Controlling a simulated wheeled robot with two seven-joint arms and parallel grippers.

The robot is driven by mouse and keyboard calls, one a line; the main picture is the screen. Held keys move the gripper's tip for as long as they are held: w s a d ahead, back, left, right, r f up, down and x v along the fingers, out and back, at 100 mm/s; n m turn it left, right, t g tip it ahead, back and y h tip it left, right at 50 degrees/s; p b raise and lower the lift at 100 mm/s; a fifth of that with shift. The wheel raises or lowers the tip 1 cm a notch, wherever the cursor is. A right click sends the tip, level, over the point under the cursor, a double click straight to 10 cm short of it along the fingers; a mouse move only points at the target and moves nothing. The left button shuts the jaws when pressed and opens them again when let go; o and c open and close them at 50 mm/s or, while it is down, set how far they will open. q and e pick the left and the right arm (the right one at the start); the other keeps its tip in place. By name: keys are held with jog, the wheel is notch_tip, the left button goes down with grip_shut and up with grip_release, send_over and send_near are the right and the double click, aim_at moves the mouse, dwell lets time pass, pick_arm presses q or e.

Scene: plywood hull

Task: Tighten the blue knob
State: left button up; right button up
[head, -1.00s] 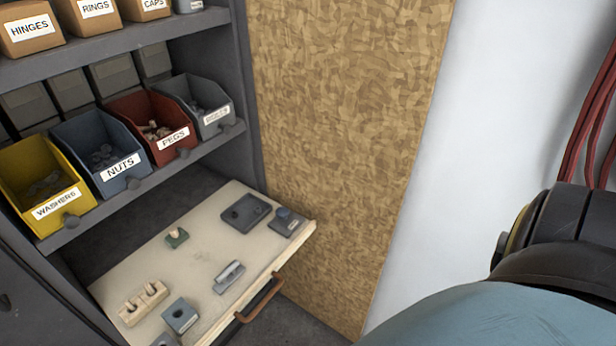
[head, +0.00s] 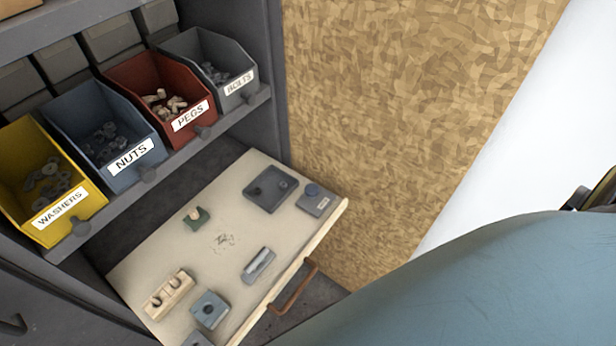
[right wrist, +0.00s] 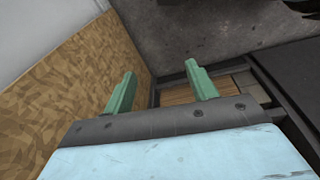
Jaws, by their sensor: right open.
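The blue knob (head: 312,189) is small and round. It sits on a grey block with a white label (head: 318,205) at the far right corner of the pull-out wooden board (head: 225,255). My right gripper (right wrist: 160,82) shows in the right wrist view with its two green fingers spread apart and nothing between them. It points toward the floor and the chipboard panel. The knob is not visible in that view. In the head view one of my arm's blue-grey links fills the lower right, and no gripper shows there. My left gripper is not in view.
A dark square plate (head: 270,188) lies beside the knob block. A green block (head: 196,217), a grey bracket (head: 258,265) and a wooden holder (head: 169,294) are also on the board. A brown handle (head: 294,288) is at its front edge. Labelled bins stand above; the chipboard panel (head: 400,120) rises behind.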

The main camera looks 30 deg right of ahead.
jog(key=w+d+r, duration=0.2)
jog(key=w+r, duration=0.8)
jog(key=n+g+p, duration=0.1)
jog(key=g+p, duration=0.1)
send_near(312, 189)
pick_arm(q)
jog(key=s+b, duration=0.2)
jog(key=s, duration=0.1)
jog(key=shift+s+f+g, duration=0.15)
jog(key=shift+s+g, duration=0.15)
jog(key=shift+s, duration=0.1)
pick_arm(e)
notch_tip(312, 189, down, 8)
jog(key=shift+s+d+f, duration=0.1)
jog(key=shift+d+f, duration=0.05)
jog(key=c, duration=1)
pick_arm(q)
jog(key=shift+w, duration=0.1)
